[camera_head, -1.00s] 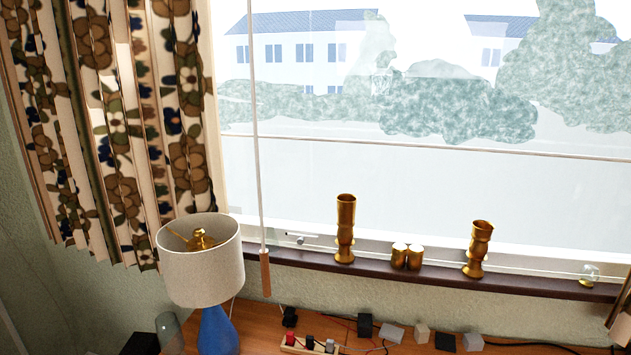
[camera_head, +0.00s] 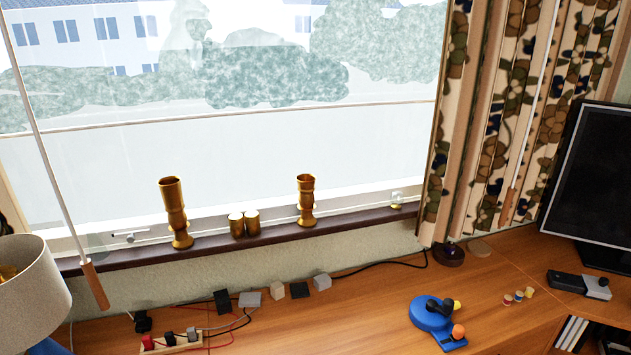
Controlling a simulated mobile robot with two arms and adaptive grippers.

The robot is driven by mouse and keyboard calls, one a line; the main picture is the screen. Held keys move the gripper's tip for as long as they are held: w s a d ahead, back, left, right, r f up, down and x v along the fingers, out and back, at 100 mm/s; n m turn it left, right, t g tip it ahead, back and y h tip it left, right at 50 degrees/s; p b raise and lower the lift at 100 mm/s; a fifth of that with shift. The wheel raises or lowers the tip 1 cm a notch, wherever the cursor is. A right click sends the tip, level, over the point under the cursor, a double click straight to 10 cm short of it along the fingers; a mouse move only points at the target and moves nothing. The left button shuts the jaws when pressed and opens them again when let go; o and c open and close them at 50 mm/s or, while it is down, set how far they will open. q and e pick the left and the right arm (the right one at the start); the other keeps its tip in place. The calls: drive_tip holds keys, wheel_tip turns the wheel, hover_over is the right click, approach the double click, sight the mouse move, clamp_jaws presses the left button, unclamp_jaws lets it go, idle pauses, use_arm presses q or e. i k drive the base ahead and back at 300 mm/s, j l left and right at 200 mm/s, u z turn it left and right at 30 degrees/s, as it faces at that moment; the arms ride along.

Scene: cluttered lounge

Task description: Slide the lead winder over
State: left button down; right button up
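A blue device with a round base, black parts on top, and an orange and a yellow knob sits on the wooden desk at the lower right. It looks like the lead winder (camera_head: 424,317). A short blue arm with the orange knob sticks out toward the front right. Nothing is touching it that I can see. Neither of my grippers is in view.
Small coloured spools (camera_head: 518,296) lie right of the winder, near a black box (camera_head: 578,285) and a monitor (camera_head: 594,185). Plugs and adapters with cables (camera_head: 249,299) and a power strip (camera_head: 172,343) lie to the left. A lamp (camera_head: 30,290) stands far left. Brass vases (camera_head: 174,212) stand on the sill.

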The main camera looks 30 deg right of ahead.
sight(440, 326)
drive_tip(key=z, duration=1.8)
